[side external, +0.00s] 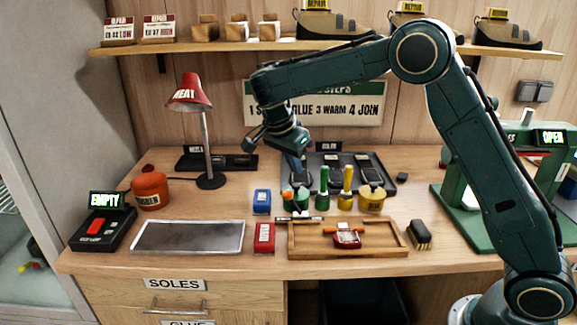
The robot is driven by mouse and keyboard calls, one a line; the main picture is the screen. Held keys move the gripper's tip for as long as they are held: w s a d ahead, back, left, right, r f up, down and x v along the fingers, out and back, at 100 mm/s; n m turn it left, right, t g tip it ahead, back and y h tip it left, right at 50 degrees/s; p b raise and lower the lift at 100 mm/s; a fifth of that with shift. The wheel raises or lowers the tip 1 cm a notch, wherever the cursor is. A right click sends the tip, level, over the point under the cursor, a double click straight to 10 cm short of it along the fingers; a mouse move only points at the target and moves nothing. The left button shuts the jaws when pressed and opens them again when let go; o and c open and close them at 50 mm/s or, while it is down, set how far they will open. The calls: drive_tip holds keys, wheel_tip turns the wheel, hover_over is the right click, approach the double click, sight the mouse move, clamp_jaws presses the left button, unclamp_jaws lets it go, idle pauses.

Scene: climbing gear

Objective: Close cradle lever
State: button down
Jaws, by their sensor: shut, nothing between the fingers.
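I cannot tell for sure which part is the cradle lever. A green press-like stand (450,200) is at the right, partly hidden by my arm, with a display reading "OPEN" (553,137). A wooden tray (300,252) at the front centre holds a small red and white object (347,236). A thin metallic bar (300,218) lies at the tray's back left edge. My gripper (301,182) points down above the pots behind this tray. It is shut and empty. Its tips are close to the pots; whether they touch cannot be told.
Several green and yellow pots with upright handles (346,186) stand behind the wooden tray. A dark tray (392,170) lies behind them. A red lamp (190,92), an orange pot (151,190) and a metal tray (190,236) are at the left. A brush (419,234) lies at the right.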

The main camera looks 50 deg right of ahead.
sight(290, 192)
drive_tip(key=v, duration=0.3)
drive_tip(key=shift+a+r, duration=0.1)
drive_tip(key=shift+r, duration=0.2)
drive_tip(key=shift+r, duration=0.1)
drive_tip(key=s+d+r+n+t+y, duration=0.1)
drive_tip(key=s+d+r+n+t, duration=0.1)
drive_tip(key=s+r+n, duration=0.45)
drive_tip(key=s+d+r+n+t+y, duration=0.1)
drive_tip(key=s+d+r+n, duration=0.15)
drive_tip(key=s, duration=0.65)
drive_tip(key=s+a+f+n+t+y, duration=0.1)
drive_tip(key=s+n, duration=0.3)
drive_tip(key=s, duration=0.4)
drive_tip(key=s+a+f+n+t+y, duration=0.1)
drive_tip(key=s+a+f+n+t, duration=0.1)
drive_tip(key=s, duration=0.7)
drive_tip(key=a+f+n, duration=0.1)
drive_tip(key=a+n, duration=0.1)
drive_tip(key=n, duration=0.1)
